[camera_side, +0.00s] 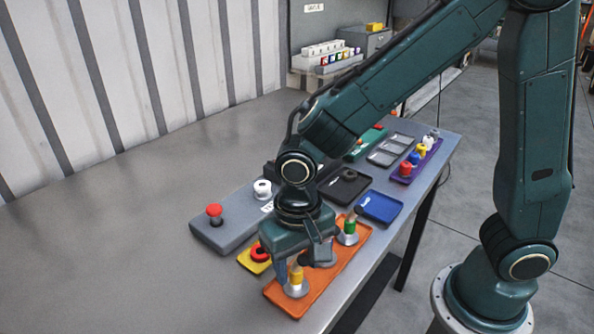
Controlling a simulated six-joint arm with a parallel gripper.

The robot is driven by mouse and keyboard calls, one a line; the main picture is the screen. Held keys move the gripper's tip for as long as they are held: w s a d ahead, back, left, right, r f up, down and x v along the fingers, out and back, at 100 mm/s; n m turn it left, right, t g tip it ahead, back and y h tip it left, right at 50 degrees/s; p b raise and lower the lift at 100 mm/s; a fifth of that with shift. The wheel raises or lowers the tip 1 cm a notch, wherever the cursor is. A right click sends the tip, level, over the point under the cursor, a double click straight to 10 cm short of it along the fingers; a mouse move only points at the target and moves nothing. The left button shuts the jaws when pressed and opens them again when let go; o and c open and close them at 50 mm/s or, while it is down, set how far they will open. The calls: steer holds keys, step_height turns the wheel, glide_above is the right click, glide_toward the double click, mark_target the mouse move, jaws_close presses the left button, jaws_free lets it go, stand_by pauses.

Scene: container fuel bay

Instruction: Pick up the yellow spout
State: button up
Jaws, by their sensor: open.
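The yellow spout (296,279) stands upright on the near end of the orange tray (279,295). It has a silvery round base, a yellow band and a dark upper part. My gripper (302,264) points down right over it, with its jaws open. The gripper body hides part of the spout's top. I cannot tell whether a finger touches the spout.
A green-banded spout (349,228) stands farther along the orange tray. A yellow plate with a red ring (259,253) lies left of the gripper. A grey box with a red button (214,211) sits behind. Blue (380,207) and purple (422,160) trays lie right. The left tabletop is clear.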

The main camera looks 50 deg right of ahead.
mark_target(297, 274)
steer(key=shift+f, duration=1.55)
jaws_close()
